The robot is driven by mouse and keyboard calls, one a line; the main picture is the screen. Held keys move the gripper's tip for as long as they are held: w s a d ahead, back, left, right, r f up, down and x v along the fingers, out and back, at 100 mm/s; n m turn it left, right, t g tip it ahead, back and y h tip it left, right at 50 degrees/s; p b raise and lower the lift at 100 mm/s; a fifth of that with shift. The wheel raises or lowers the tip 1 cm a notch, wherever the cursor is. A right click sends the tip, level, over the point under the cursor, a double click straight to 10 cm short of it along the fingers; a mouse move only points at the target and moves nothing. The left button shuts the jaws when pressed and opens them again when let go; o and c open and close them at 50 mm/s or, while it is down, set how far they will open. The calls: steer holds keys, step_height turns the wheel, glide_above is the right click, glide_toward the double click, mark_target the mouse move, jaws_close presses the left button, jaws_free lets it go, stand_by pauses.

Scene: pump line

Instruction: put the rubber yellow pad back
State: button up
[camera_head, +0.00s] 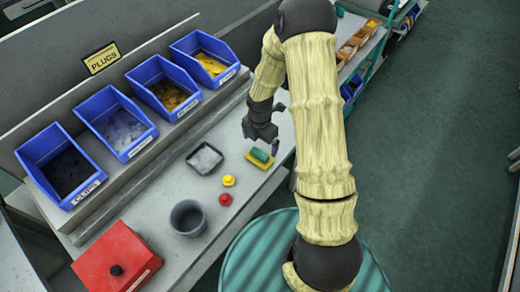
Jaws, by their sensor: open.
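A flat yellow pad (252,162) lies on the grey bench near its front edge. A green block (260,155) sits on top of it and hides part of it. My gripper (260,138) is open above and just behind the pad, pointing down at the bench. I see nothing between its fingers. A small dark purple piece (275,147) shows by the right finger; I cannot tell whether it is part of the gripper. Whether the pad is rubber cannot be told from here.
A yellow plug (229,181) and a red plug (225,199) stand left of the pad. A black tray (204,158), a grey cup (188,217) and a red box (115,260) are farther left. Several blue bins (61,165) line the back. Shelving (358,42) stands behind my arm.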

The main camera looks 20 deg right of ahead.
mark_target(260, 153)
steer(key=shift+r, duration=2)
steer(key=shift+s, duration=0.1)
steer(key=s+r+m+t, duration=0.2)
steer(key=s+r+m, duration=1.2)
steer(key=m, duration=1.1)
steer(key=shift+s+r+t, duration=0.15)
steer(key=shift+r+t, duration=0.15)
steer(key=shift+r, duration=0.55)
